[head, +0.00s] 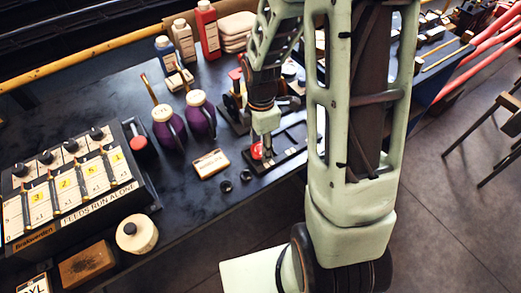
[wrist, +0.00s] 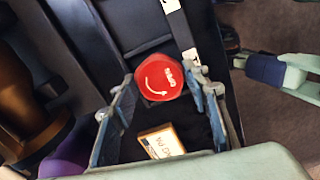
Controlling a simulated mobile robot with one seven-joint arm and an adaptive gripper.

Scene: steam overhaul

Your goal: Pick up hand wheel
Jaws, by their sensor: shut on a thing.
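The hand wheel (wrist: 158,80) is red and round, with white markings on its face. In the wrist view it sits between the fingertips of my gripper (wrist: 160,74), which are closed on its sides. In the head view the hand wheel (head: 257,151) shows as a small red patch under my gripper (head: 265,142), at a dark base plate (head: 291,152) on the bench. My fingers and wrist partly hide it there. I cannot tell whether it is seated on its mount or raised.
A labelled tag block (head: 210,164) and two small black knobs (head: 225,186) lie left of the gripper. Two purple oil cans (head: 200,115) stand behind. A black fixture with a red top (head: 236,98) is close to my wrist. The control box (head: 75,190) fills the left.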

